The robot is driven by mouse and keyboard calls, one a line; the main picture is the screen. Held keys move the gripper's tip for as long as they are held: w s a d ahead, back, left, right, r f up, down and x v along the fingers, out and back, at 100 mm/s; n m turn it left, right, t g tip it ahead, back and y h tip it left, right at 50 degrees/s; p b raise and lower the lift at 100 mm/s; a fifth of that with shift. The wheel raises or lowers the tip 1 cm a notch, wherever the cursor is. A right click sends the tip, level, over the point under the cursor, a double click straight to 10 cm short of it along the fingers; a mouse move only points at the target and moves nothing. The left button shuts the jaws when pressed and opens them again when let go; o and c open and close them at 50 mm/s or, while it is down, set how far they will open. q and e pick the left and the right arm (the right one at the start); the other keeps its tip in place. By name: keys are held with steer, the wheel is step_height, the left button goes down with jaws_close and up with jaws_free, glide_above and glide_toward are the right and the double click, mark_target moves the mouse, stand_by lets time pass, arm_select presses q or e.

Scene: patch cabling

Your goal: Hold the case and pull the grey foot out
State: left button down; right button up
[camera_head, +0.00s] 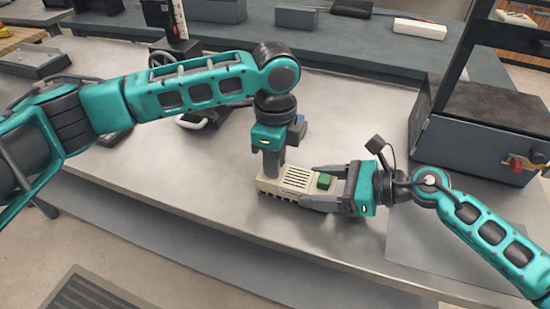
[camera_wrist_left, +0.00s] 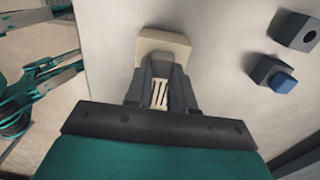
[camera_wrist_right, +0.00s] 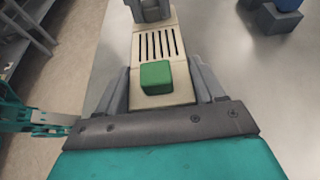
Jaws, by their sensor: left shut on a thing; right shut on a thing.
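The case (camera_head: 296,179) is a beige slotted box with a green block (camera_head: 324,181) on top, lying on the metal bench. The slots (camera_wrist_right: 157,43) show between the two grippers.
Small grey blocks, one with a blue part (camera_wrist_left: 284,82), stand behind the case. A dark grey box with a red knob (camera_head: 516,165) is at the right. The bench's front edge (camera_head: 240,236) is close to the case.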

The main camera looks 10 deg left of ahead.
arm_select(q)
steer(key=shift+r, duration=0.7)
arm_select(e)
steer(key=shift+s+d+f, duration=0.1)
steer(key=shift+s+f, duration=0.05)
steer(key=shift+f, duration=0.3)
stand_by(0.7)
arm_select(q)
steer(key=shift+r, duration=1.8)
arm_select(e)
steer(key=o, duration=1.4)
steer(key=shift+r, duration=0.3)
steer(key=shift+c, duration=0.2)
steer(key=v, duration=1.1)
steer(key=shift+d+r, duration=0.25)
steer(key=shift+d, duration=0.15)
arm_select(q)
steer(key=shift+s, duration=0.1)
